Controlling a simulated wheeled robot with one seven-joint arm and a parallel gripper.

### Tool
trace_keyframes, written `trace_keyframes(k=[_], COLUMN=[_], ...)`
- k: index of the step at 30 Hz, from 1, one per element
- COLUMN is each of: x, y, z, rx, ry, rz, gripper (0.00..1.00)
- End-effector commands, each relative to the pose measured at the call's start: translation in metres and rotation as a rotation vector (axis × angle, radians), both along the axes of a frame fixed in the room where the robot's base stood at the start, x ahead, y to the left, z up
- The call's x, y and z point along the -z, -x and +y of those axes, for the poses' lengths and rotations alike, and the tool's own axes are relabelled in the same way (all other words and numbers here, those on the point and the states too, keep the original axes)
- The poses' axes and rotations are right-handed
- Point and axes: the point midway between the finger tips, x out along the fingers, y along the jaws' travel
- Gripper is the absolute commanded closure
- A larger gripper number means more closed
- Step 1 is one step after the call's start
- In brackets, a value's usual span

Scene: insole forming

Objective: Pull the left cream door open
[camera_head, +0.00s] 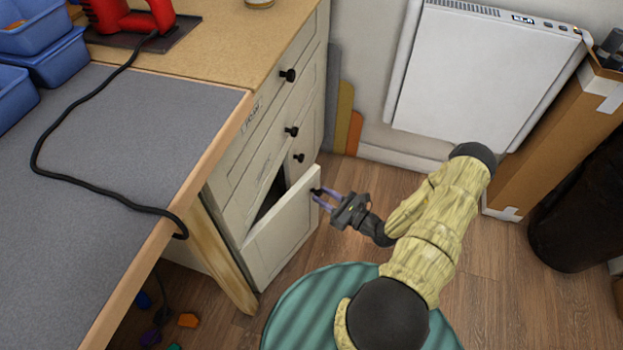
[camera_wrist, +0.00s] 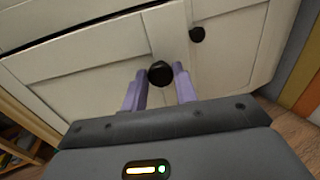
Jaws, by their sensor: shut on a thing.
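The left cream door (camera_head: 283,232) is part of the cream cabinet at the lower middle of the head view. It stands partly open, with a dark gap (camera_head: 270,198) behind its upper edge. My gripper (camera_head: 324,198) is at the door's free edge, its purple fingers shut on the door's black knob. In the wrist view the black knob (camera_wrist: 160,74) sits between the two purple fingertips, in front of the cream door panel (camera_wrist: 92,92). The knob is mostly hidden by my fingers in the head view.
Drawers with black knobs (camera_head: 288,75) are above the door. Another small knob (camera_head: 299,158) is beside it. A grey-topped workbench (camera_head: 140,130) stands left. A white heater (camera_head: 485,75), cardboard box (camera_head: 545,135) and dark bin (camera_head: 580,215) stand right. Wood floor (camera_head: 500,250) is clear between.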

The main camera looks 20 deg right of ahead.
Motion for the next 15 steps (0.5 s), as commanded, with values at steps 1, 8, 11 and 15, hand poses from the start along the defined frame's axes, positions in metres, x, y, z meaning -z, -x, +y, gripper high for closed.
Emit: trace_keyframes(k=[1, 8, 11, 15], x=[-0.008, -0.007, -0.006, -0.005], y=[0.013, 0.067, 0.091, 0.122], z=[-0.005, -0.020, -0.024, -0.027], rx=[0.044, 0.235, 0.317, 0.363], ry=[-0.007, -0.007, -0.006, 0.001], rz=[0.009, 0.010, 0.008, 0.004], gripper=[1.00, 1.00, 1.00, 1.00])
